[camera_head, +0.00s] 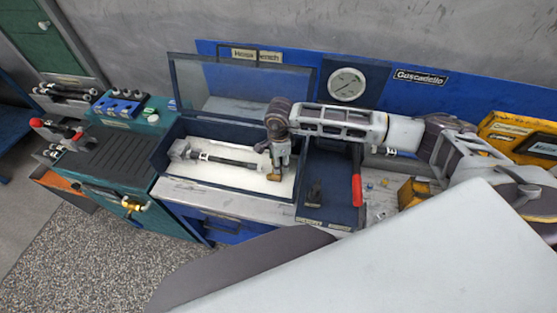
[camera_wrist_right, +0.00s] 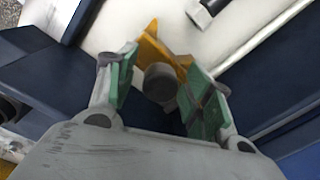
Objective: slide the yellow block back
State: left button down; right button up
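A small yellow-orange block (camera_wrist_right: 165,48) with a dark grey round knob (camera_wrist_right: 160,82) shows between the green finger pads of my right gripper (camera_wrist_right: 163,88) in the right wrist view. The pads stand apart, with visible gaps beside the knob. In the head view my right gripper (camera_head: 277,164) points down into the open blue case, and the yellow block (camera_head: 273,178) is at its fingertips, partly hidden. Whether a finger touches the block I cannot tell. My left gripper is not in view.
The blue case (camera_head: 160,160) has a raised clear lid (camera_head: 245,82) behind and holds a rod-shaped cylinder (camera_head: 230,160) on its white floor. A dark tray with a red-handled tool (camera_head: 357,190) lies right. A pressure gauge (camera_head: 346,85) stands behind. Another yellow part (camera_head: 413,192) sits further right.

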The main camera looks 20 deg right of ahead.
notch_tip(320, 180, up, 12)
jog(key=shift+s, duration=0.25)
dwell(0.7)
